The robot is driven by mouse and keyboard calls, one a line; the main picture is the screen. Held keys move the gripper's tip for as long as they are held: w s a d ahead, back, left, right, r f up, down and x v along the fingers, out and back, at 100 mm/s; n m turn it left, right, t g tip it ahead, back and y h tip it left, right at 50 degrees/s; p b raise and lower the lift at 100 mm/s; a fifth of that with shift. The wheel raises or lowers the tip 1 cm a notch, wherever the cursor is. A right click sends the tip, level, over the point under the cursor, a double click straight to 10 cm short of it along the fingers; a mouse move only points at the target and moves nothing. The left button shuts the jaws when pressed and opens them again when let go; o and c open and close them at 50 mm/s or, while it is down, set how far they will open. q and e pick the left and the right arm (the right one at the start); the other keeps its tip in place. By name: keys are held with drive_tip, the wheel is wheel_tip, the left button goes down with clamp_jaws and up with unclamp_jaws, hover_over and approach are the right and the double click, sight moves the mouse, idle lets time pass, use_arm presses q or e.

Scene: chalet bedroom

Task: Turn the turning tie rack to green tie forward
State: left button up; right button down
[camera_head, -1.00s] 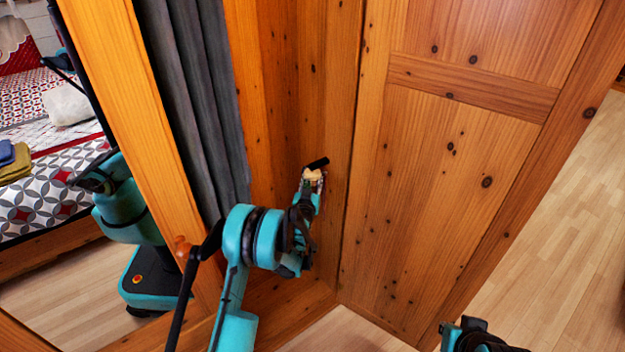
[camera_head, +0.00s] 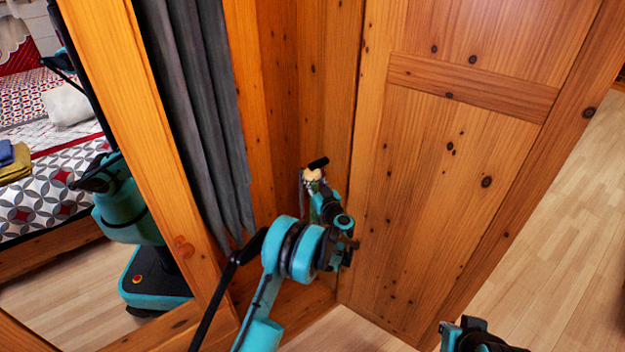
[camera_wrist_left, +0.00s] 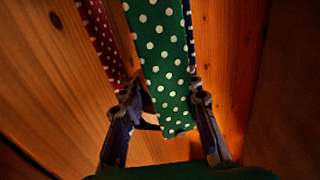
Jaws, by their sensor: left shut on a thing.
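The tie rack shows in the head view as a pale round top (camera_head: 313,174) with a black bar (camera_head: 318,162), in the wooden corner. Patterned ties hang below it, mostly hidden by my arm. In the left wrist view, the green tie with white dots (camera_wrist_left: 166,60) hangs between the fingers of my left gripper (camera_wrist_left: 166,98). A red dotted tie (camera_wrist_left: 101,40) hangs to its left, and a dark blue dotted tie (camera_wrist_left: 190,35) shows behind its right edge. My left gripper, also in the head view (camera_head: 318,190), is shut on the green tie.
A wooden panel (camera_head: 430,190) stands close on the right of the rack. A grey curtain (camera_head: 205,120) hangs on the left, beside a wood-framed opening or mirror showing a bed (camera_head: 50,190). Part of my right arm shows at the bottom right. Open floor lies at far right.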

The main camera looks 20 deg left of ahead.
idle(0.3)
use_arm(q)
drive_tip(key=o, duration=1.2)
drive_tip(key=shift+w, duration=0.1)
drive_tip(key=v, duration=1.2)
